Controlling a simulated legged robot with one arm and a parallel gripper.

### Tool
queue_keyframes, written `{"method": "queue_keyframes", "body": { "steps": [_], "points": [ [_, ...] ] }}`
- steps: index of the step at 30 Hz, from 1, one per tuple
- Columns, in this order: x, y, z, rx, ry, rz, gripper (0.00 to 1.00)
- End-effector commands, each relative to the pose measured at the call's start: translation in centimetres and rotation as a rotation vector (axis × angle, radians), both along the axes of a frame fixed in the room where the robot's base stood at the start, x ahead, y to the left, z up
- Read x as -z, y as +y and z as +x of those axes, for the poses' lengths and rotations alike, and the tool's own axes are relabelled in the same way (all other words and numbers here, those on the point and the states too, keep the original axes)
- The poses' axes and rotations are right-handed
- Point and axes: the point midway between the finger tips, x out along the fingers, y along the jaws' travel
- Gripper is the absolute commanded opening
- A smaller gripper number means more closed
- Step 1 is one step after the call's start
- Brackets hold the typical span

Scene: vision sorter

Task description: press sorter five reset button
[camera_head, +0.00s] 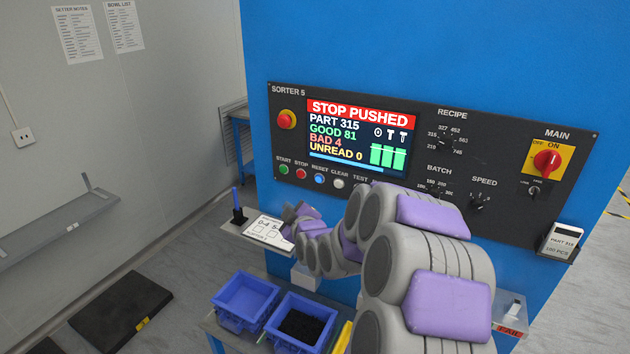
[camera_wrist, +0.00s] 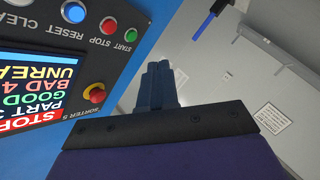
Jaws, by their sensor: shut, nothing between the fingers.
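The blue reset button (camera_head: 319,179) is on the dark panel of sorter 5 (camera_head: 289,92), below the screen. Green start (camera_head: 283,169) and red stop (camera_head: 301,174) buttons are left of it, and a pale clear button (camera_head: 339,183) is right. The lit blue reset button also shows near the top left in the turned wrist view (camera_wrist: 73,11). My gripper (camera_wrist: 158,68) is shut and empty, its dark fingers together, apart from the button in that picture. In the head view my arm reaches left below the button row; its fingertips are hard to make out.
The screen (camera_head: 357,135) reads STOP PUSHED. A red mushroom button (camera_head: 286,119) sits at the panel's upper left. A shelf with a paper card (camera_head: 268,230) and a blue pen stand is below the panel. Blue bins (camera_head: 245,299) stand lower, and a black mat (camera_head: 120,308) lies left.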

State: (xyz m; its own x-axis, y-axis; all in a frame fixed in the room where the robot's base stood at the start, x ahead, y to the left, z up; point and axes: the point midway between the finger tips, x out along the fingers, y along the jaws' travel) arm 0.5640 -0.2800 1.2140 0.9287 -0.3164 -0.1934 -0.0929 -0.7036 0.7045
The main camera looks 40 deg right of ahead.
Motion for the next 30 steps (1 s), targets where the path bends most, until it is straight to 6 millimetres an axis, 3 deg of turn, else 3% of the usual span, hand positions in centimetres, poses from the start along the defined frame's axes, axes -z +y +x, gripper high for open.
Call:
{"method": "queue_keyframes", "body": {
  "steps": [1,4,14,30],
  "points": [
    [-0.1,-1.2,-0.1,0.017,-0.026,-0.025,0.0],
    [-0.7,-2.1,-0.1,0.035,-0.071,-0.074,0.0],
    [-1.6,-1.0,-0.2,0.043,-0.098,-0.113,0.0],
    [-1.4,-6.0,1.5,0.046,-0.097,-0.1,0.0]
  ]
}}
